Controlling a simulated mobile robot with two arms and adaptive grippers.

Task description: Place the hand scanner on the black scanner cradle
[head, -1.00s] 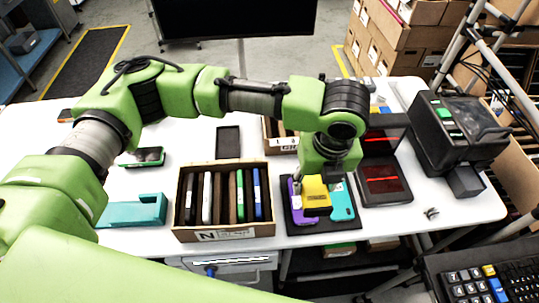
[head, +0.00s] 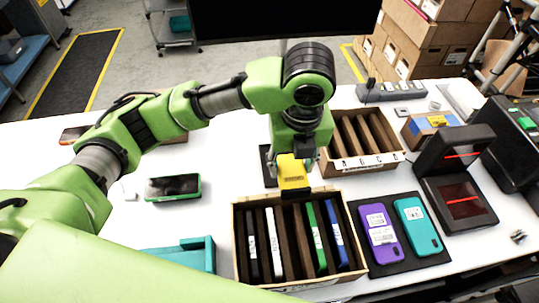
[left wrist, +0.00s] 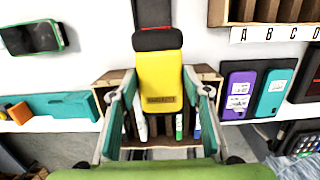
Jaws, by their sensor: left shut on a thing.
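The hand scanner (head: 292,172) is yellow with a dark end. My left gripper (head: 298,153) is shut on it and holds it above the back edge of the wooden box. In the left wrist view the scanner (left wrist: 160,80) lies between the two fingers (left wrist: 160,98), its dark end pointing away. The black scanner cradle (head: 267,166) looks like a flat black plate on the table, partly hidden behind the gripper. It also shows in the left wrist view (left wrist: 152,12), just beyond the scanner's dark end; whether they touch I cannot tell. My right gripper is out of view.
The wooden box (head: 240,240) with several upright phones stands in front. A black mat (head: 408,262) with purple and teal phones lies to its right. A lettered wooden rack (head: 376,163) stands behind right. A green-edged phone (head: 173,187) and a teal holder (head: 178,260) are left.

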